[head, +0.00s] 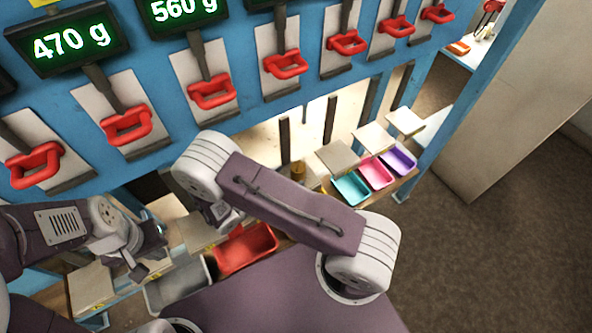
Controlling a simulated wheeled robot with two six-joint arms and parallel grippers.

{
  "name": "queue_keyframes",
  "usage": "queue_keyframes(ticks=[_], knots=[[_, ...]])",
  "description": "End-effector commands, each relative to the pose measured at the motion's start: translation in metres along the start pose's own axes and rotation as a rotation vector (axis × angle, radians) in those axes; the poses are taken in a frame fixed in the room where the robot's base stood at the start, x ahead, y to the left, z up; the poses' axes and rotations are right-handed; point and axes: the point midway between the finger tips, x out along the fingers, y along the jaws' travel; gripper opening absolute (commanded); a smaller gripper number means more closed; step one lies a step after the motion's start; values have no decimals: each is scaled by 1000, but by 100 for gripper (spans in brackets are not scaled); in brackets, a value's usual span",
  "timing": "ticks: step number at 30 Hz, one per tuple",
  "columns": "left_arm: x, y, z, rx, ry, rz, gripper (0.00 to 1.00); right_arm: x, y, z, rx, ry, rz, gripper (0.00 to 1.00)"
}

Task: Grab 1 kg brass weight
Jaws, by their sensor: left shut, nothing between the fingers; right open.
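A small brass weight (298,170) stands on the pale surface behind the blue frame, just beyond my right arm's purple link. It is small, partly hidden, and no marking on it is readable. My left gripper (148,256) is at the lower left, shut and empty above the pale flaps, well to the left of the weight. My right gripper (224,217) shows only in part below the pale wrist joint, left of the weight and apart from it. It is open, with its fingertips mostly hidden by my own arm.
Red handles (212,91) on slotted plates line the blue panel above, under displays reading 470 g (72,43) and 560 g (180,8). Below are a grey bin (178,287), a red bin (246,249), and teal (352,188), pink (376,173) and purple (399,158) bins. Floor at right is clear.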

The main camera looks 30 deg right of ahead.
Motion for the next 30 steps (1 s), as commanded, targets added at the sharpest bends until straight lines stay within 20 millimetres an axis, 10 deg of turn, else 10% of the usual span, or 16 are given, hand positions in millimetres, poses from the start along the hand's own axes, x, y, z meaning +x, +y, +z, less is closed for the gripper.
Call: queue_keyframes(ticks=[26, 30], knots=[[-31, 1, -3, 0, 0, 0, 0, 84, 1, 6, 2, 1, -2, 71], [-31, 1, -3, 0, 0, 0, 0, 84, 1, 6, 2, 1, -3, 37]])
